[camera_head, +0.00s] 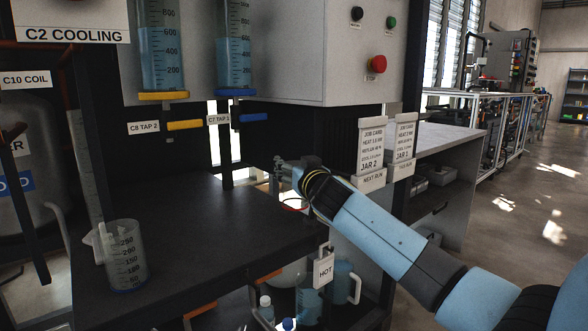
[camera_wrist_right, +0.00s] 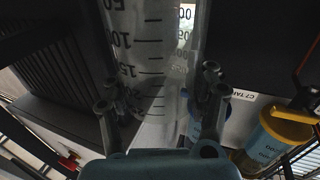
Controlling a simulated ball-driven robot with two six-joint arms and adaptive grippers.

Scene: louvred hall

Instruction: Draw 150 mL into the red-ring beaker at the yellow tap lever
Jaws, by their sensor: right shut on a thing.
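The yellow tap lever (camera_head: 184,125) sits beside the C8 TAP 2 label, below a yellow-collared graduated cylinder (camera_head: 162,60) holding blue liquid. My right gripper (camera_head: 286,178) is at the right end of the dark bench, below and right of the levers. It is shut on a clear graduated beaker (camera_wrist_right: 145,45), which fills the middle of the wrist view between the fingers (camera_wrist_right: 158,90). A bit of red ring (camera_head: 292,207) shows just below the gripper in the head view; the rest of this beaker is mostly hidden there. No liquid level can be made out. My left gripper is not in view.
A clear beaker with a blue base (camera_head: 124,262) stands at the bench's left. A blue lever (camera_head: 253,118) is right of the yellow one. A HOT tag (camera_head: 323,270) and job cards (camera_head: 372,150) hang at the right. The bench middle (camera_head: 200,215) is clear.

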